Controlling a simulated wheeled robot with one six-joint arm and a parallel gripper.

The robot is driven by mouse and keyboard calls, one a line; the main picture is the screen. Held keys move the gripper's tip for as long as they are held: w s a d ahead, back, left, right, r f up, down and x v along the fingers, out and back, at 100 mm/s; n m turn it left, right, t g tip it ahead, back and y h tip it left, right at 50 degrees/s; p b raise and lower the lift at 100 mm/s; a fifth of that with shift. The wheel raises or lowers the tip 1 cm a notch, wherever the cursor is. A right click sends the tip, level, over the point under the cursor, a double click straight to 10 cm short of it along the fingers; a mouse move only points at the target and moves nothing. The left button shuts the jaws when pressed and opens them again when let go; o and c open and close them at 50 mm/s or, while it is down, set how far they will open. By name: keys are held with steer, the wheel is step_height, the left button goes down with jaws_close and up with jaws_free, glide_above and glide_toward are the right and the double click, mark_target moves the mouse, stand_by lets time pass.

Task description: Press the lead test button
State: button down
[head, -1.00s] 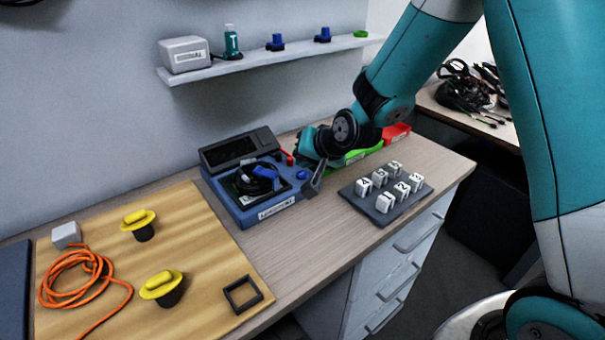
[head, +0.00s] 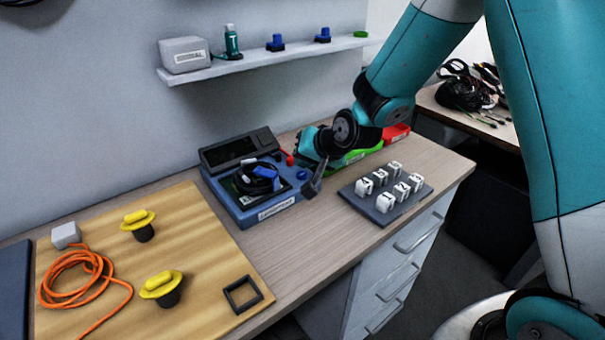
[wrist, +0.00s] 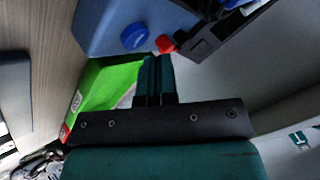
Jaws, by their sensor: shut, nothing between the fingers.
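The blue lead tester (head: 250,216) sits on the bench with a dark screen at its back and a coiled black lead (head: 257,178) in its tray. On its right side are a round blue knob or button (head: 302,175) and a small red part (head: 289,160); both also show in the wrist view, the blue one (wrist: 134,36) and the red one (wrist: 165,44). My gripper (wrist: 155,58) is shut and empty, its teal fingertips just short of the red part. I cannot tell whether they touch it. In the head view the wrist partly hides the fingers.
Green (head: 352,158) and red (head: 396,133) bins stand behind and right of my wrist. A dark tray (head: 368,211) of numbered white blocks is at right. A wooden board (head: 205,240) with yellow-topped knobs and an orange cable is at left. A shelf (head: 262,64) hangs above.

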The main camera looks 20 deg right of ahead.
mark_target(305, 174)
steer(key=shift+f, duration=0.15)
steer(key=shift+f+b, duration=0.3)
steer(key=shift+b, duration=0.1)
steer(key=shift+f+b, duration=0.35)
steer(key=shift+f, duration=0.1)
stand_by(0.8)
steer(key=shift+r, duration=0.1)
steer(key=shift+r+p, duration=0.7)
steer(key=shift+r, duration=0.1)
step_height(305, 174, up, 5)
steer(key=p, duration=0.4)
stand_by(0.7)
